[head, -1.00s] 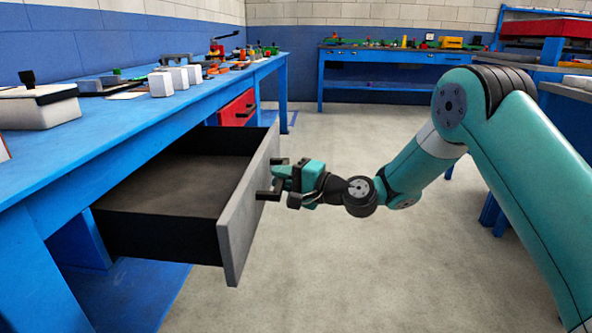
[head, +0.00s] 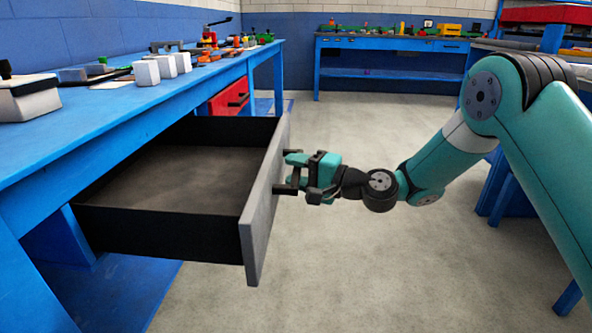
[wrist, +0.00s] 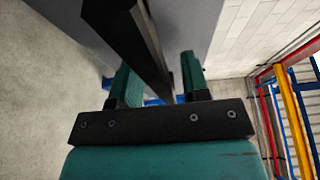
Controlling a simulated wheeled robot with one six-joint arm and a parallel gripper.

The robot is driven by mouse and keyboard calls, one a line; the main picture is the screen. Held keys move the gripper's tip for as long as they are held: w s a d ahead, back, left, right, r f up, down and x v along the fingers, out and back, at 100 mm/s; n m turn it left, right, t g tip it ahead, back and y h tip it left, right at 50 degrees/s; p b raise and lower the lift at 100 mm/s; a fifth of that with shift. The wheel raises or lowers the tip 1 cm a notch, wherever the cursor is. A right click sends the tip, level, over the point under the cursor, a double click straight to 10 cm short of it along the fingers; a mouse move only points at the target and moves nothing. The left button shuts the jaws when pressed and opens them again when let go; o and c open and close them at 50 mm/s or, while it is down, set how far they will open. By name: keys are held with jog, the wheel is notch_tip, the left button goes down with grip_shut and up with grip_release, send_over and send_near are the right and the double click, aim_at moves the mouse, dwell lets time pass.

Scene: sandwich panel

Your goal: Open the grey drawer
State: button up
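The grey drawer (head: 262,215) is pulled far out from under the blue workbench, with its black inside (head: 165,180) open to view and empty. Its dark bar handle (head: 284,188) sits on the grey front, which faces right. In the wrist view the black handle (wrist: 143,40) passes between the two teal fingers (wrist: 157,85), and the grey front (wrist: 185,20) lies just behind. The exact contact on the right finger is hard to see.
The blue workbench (head: 110,115) runs along the left with white blocks and tools on top. A closed red drawer (head: 228,98) is farther along it. Another blue bench (head: 385,48) stands at the back. The concrete floor between is clear.

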jog(key=shift+d, duration=0.1)
jog(key=shift+d, duration=0.25)
jog(key=b+v, duration=1.5)
jog(key=v, duration=0.1)
jog(key=shift+s+d, duration=0.3)
jog(key=shift+s, duration=0.05)
